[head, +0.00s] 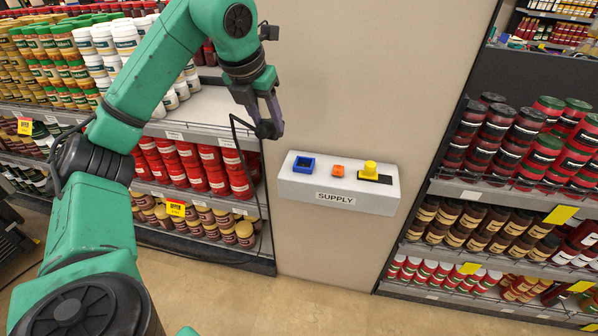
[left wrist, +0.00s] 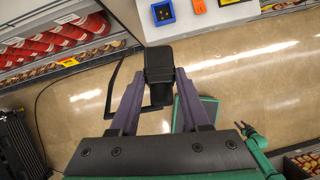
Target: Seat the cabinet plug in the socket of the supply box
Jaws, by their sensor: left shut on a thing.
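The supply box (head: 338,196) is a white block on the beige wall panel, labelled SUPPLY.
A black cable (head: 233,130) hangs from the plug down past the left shelf. Shelves of jars and cans (head: 205,168) stand left of the panel, and more shelves (head: 500,190) stand right. The space above the box is clear.

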